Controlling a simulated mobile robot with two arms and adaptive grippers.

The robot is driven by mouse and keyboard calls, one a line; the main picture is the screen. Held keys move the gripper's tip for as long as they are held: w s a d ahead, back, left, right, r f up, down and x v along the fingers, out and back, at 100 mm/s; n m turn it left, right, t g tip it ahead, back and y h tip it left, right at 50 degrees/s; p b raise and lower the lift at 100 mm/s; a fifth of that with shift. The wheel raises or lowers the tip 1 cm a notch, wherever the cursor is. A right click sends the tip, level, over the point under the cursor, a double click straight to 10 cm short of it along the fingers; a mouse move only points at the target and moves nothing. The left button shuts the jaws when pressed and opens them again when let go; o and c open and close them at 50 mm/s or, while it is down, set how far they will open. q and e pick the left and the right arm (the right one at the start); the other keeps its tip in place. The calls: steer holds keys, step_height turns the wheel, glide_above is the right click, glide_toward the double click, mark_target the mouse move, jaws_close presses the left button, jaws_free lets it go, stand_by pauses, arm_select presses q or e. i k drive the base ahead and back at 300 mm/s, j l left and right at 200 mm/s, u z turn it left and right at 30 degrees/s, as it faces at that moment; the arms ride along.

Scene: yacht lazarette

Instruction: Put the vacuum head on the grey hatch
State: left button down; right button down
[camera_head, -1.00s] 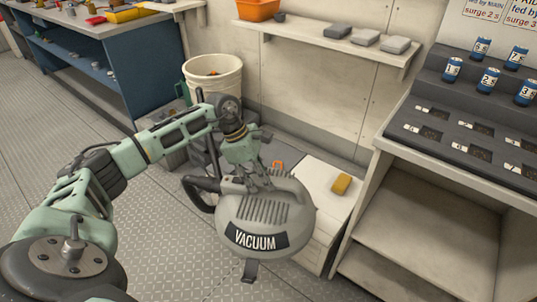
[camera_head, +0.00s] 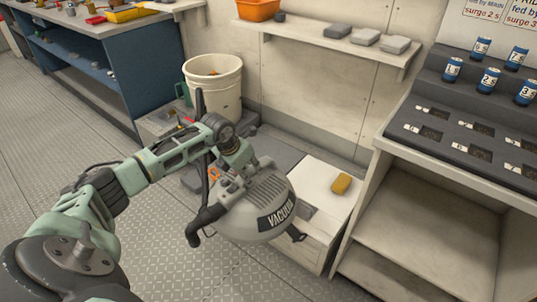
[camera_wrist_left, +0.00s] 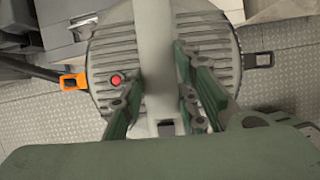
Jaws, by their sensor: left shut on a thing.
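The vacuum head (camera_head: 250,200) is a round grey unit with a ribbed top, a black "VACUUM" label and a black hose stub. My left gripper (camera_head: 240,168) is shut on its top handle and holds it up in front of the low lockers. In the left wrist view the fingers (camera_wrist_left: 160,105) lie on both sides of the handle, above the ribbed vacuum head (camera_wrist_left: 105,60) with its red button and orange latch. A flat grey surface that looks like the grey hatch (camera_head: 272,150) lies behind the vacuum head, partly hidden by it. My right gripper is out of view.
A white bucket (camera_head: 213,82) stands at the back. A console (camera_head: 460,140) with blue canisters is at the right. The metal floor (camera_head: 110,140) at left is open.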

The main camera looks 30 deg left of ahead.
mark_target(279, 167)
steer(key=i+j, duration=0.1)
steer(key=i, duration=0.95)
